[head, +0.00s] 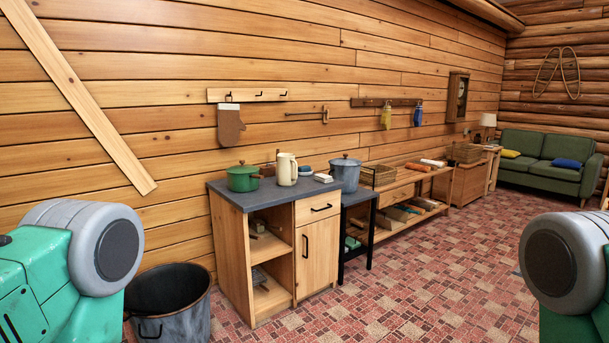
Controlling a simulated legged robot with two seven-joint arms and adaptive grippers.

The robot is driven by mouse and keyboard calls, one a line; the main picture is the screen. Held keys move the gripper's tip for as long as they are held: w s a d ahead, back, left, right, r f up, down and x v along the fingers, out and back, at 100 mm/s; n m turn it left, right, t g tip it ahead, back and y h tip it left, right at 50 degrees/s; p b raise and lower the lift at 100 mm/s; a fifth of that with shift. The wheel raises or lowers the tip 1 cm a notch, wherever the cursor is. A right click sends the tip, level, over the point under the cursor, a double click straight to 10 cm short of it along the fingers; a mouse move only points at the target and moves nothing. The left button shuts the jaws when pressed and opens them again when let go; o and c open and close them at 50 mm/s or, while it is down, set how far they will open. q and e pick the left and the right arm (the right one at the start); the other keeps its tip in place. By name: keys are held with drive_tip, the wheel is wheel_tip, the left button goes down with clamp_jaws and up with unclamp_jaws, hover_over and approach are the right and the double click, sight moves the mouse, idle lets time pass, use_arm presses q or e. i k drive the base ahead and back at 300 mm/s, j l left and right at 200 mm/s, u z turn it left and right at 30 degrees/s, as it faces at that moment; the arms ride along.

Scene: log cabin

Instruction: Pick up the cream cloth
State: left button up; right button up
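I cannot pick out the cream cloth for certain. A small whitish flat item (323,178) lies on the dark counter (268,197), near its right end; it is too small to tell whether it is cloth. Another pale item (432,162) lies on the long wooden bench farther back, also too small to tell. Neither gripper is in view. Only green and grey upper parts of my arms show at the lower left and right edges, well short of the counter.
On the counter stand a green pot (243,177) and a cream jug (287,169). A grey-blue lidded pot (345,173) stands just right. A dark metal bucket (170,303) is on the floor left of the cabinet. The tiled floor (430,285) to the right is clear. A green sofa (548,160) is far back.

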sight(324, 178)
drive_tip(key=i+l, duration=0.15)
drive_tip(key=i, duration=0.4)
drive_tip(key=i+l+z, duration=0.1)
drive_tip(key=i, duration=0.45)
drive_tip(key=i+l, duration=0.15)
drive_tip(key=i, duration=0.35)
